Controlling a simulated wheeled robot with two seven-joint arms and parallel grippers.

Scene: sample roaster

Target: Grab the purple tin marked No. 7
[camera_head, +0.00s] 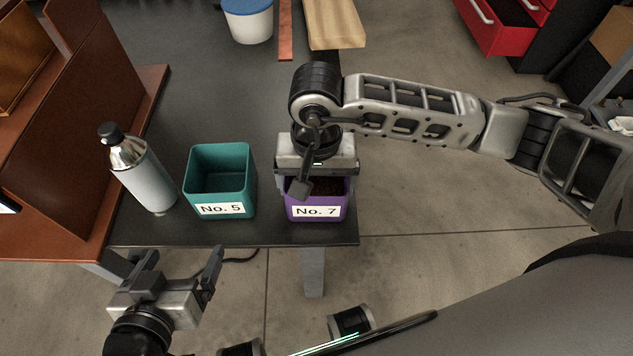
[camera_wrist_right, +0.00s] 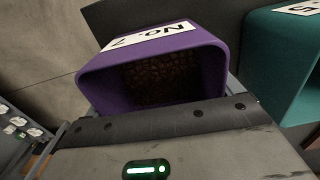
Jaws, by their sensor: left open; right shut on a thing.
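The purple tin marked No. 7 (camera_head: 318,208) stands near the front right edge of the dark table. Brown beans lie inside it. My right gripper (camera_head: 317,188) comes down over the tin from above and is shut on it, hiding its back part. In the right wrist view the tin (camera_wrist_right: 150,55) shows its label, its open mouth and the beans, with gripper parts at both sides. My left gripper (camera_head: 182,268) is open and empty, in front of the table and below its edge.
A teal tin marked No. 5 (camera_head: 222,180) stands to the left of the purple tin, with a gap between them. A silver bottle (camera_head: 140,172) stands further left. A white tub with a blue lid (camera_head: 248,22) and a wooden board (camera_head: 335,24) are at the back.

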